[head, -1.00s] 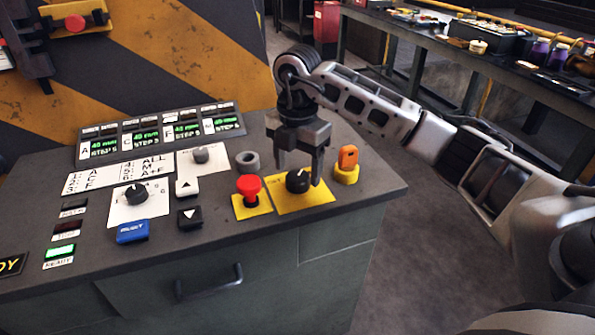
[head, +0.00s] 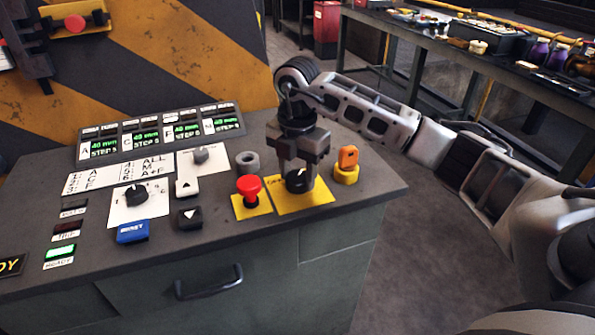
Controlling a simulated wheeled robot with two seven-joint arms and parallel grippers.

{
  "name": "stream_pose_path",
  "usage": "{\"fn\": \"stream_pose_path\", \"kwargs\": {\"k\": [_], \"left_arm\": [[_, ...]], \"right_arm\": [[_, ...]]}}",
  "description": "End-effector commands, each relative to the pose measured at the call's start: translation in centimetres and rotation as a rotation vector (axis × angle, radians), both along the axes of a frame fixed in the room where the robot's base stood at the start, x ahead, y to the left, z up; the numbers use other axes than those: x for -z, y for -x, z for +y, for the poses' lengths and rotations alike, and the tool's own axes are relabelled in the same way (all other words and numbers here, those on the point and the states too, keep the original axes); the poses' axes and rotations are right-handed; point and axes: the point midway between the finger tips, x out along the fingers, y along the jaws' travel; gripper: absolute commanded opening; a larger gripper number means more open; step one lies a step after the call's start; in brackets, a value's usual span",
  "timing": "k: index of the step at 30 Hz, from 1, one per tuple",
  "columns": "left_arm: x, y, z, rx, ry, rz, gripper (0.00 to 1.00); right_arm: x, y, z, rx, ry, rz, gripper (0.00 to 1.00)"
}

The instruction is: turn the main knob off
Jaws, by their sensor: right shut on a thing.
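The main knob (head: 296,181) is a black rotary knob on a yellow plate (head: 308,200), at the right part of the console top. A white mark shows on its top. My right gripper (head: 299,178) points down over it and is shut on it, with a finger on each side. The fingers hide part of the knob. My left gripper is not in view.
A red mushroom button (head: 249,187) stands just left of the knob, an orange key switch (head: 347,160) just right. A grey ring (head: 247,162) sits behind. Other knobs, buttons and lit displays (head: 160,136) fill the console's left.

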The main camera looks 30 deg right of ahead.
Motion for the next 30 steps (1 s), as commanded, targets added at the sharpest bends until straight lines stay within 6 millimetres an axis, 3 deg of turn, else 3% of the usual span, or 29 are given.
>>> {"fn": "stream_pose_path", "kwargs": {"k": [8,30], "left_arm": [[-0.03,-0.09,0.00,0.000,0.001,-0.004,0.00],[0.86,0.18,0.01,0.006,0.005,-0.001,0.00]], "right_arm": [[-0.08,0.02,-0.08,-0.154,0.002,-0.001,0.22],[-0.09,0.06,-0.12,-0.848,0.000,-0.002,0.22]]}}
